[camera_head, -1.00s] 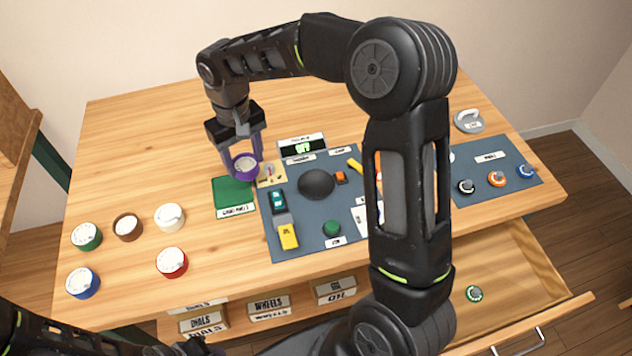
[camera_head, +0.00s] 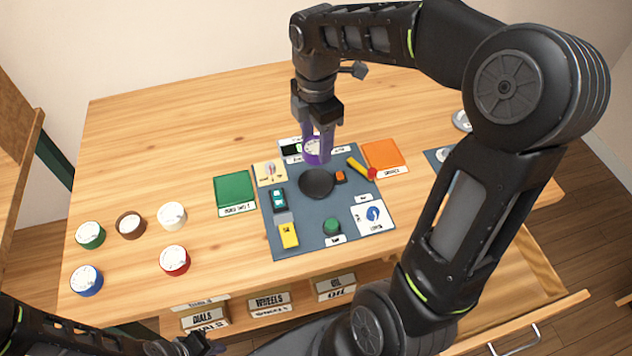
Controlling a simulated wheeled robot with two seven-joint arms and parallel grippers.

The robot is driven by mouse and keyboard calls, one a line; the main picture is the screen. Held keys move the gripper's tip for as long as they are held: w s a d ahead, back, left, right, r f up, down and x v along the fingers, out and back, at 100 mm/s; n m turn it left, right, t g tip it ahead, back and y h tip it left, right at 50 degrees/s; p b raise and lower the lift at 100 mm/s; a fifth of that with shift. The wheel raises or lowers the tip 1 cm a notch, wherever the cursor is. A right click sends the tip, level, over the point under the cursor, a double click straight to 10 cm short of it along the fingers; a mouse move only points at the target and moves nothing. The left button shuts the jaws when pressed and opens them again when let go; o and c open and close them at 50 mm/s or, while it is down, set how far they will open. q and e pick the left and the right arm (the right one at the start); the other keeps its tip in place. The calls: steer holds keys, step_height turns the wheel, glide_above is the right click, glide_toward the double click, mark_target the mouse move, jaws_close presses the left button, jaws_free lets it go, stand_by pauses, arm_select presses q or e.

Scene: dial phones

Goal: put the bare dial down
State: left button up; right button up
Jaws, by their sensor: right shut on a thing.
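The purple dial (camera_head: 312,151) with a pale face is between the fingers of my right gripper (camera_head: 318,142), which is shut on it. The gripper holds it above the back of the grey-blue work mat (camera_head: 300,220), in front of the small display box (camera_head: 290,149). A green square pad (camera_head: 234,190) lies left of the mat, and an orange square pad (camera_head: 383,155) lies right of it. My left arm shows at the bottom left; its gripper (camera_head: 196,345) is small and dark there, and I cannot tell how its fingers stand.
Several dials stand on the table's left, among them a white one (camera_head: 172,216), a brown one (camera_head: 130,225) and a red one (camera_head: 174,261). A black dome (camera_head: 317,183) and a yellow-red tool (camera_head: 361,168) are on the mat. The table's back left is clear.

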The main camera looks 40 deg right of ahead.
steer(key=shift+f, duration=0.1)
steer(key=shift+f, duration=3.05)
steer(key=shift+f, duration=1.85)
steer(key=shift+f, duration=0.15)
steer(key=shift+f, duration=0.15)
steer(key=o, duration=1.5)
steer(key=shift+c, duration=0.2)
step_height(320, 180, up, 13)
steer(key=shift+f, duration=0.15)
